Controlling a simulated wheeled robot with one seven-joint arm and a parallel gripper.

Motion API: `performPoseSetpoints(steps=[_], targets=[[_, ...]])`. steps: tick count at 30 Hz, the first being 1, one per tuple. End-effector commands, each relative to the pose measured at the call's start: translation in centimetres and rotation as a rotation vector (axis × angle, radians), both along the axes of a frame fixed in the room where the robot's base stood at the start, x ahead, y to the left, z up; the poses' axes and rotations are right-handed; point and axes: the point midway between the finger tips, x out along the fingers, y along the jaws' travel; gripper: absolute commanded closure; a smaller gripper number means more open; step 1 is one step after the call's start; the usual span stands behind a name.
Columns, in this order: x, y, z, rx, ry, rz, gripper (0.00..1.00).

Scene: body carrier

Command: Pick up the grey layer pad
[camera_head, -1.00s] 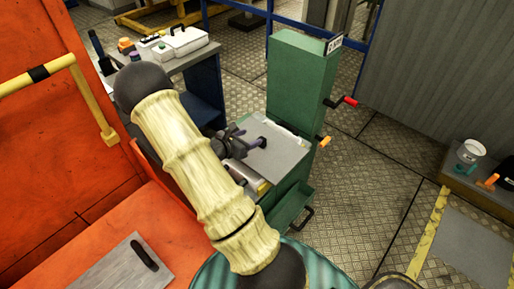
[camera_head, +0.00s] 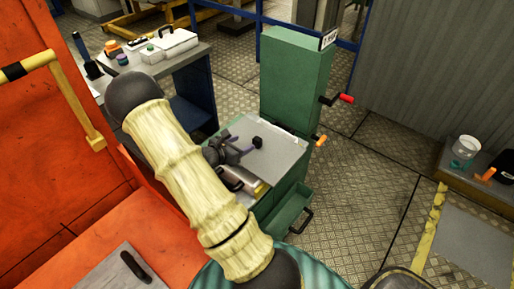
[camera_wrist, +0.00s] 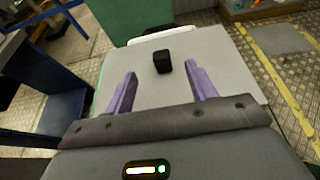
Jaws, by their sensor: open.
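The grey layer pad (camera_head: 275,152) is a flat light grey sheet with a small black knob (camera_head: 257,142) standing on it. It lies on top of the green machine, in front of its tall column. In the wrist view the pad (camera_wrist: 215,57) fills the middle and the black knob (camera_wrist: 163,62) stands up from it. My gripper (camera_wrist: 163,85) is open, with its two purple fingers either side of the knob's line and the knob a little beyond the fingertips. In the head view my gripper (camera_head: 243,150) is over the pad's left part. Whether the fingers touch the pad is unclear.
The green column (camera_head: 296,82) with red and orange handles rises behind the pad. A green drawer (camera_head: 287,212) sticks out below. A bench (camera_head: 178,65) with boxes stands at the back left. An orange structure (camera_head: 50,160) is at left.

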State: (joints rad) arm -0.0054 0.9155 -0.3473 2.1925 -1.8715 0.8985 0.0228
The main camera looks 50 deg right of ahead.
Motion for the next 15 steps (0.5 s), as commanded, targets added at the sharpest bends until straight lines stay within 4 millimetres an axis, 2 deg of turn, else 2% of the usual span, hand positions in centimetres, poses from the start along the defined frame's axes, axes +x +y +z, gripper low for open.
performPoseSetpoints(steps=[9, 15], targets=[[0.3, -4.8, -1.9, 0.0, 0.0, -0.003, 0.44], [0.5, -5.6, -2.4, 0.0, -0.002, -0.001, 0.44]])
